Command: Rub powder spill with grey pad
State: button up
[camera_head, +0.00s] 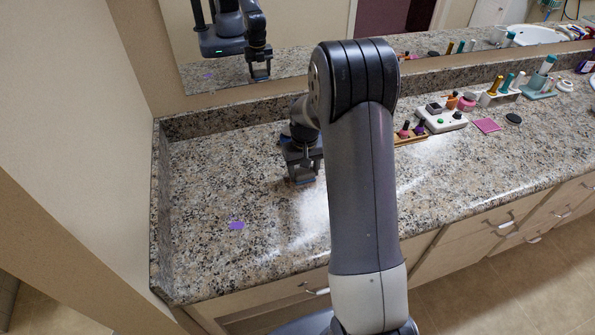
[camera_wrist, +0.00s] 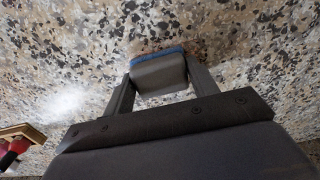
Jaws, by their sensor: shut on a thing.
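My gripper (camera_head: 303,178) is shut on the grey pad (camera_wrist: 158,74), which shows a blue edge along its far side in the wrist view. The pad is low over the granite counter (camera_head: 205,180); I cannot tell whether it touches. A small flat purple patch (camera_head: 237,225) lies on the counter, to the left and nearer the front edge than my gripper. Pale white areas on the counter look like glare, though I cannot be sure.
A wooden rack (camera_head: 410,136) with small bottles stands right of my arm; its corner shows in the wrist view (camera_wrist: 20,132). Beyond are a white box (camera_head: 442,119), a pink square (camera_head: 487,125) and several bottles. A mirror (camera_head: 300,50) backs the counter.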

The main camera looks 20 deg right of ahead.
aim_at(286, 181)
jog(key=shift+d, duration=2.45)
jog(key=shift+f, duration=0.15)
jog(key=shift+a+r, duration=0.2)
jog(key=shift+a, duration=3.3)
jog(key=shift+a+f, duration=0.1)
jog(key=shift+a, duration=1.6)
jog(key=shift+w, duration=0.3)
jog(key=shift+d+f, duration=0.1)
jog(key=shift+d, duration=1.7)
jog(key=shift+d, duration=3.4)
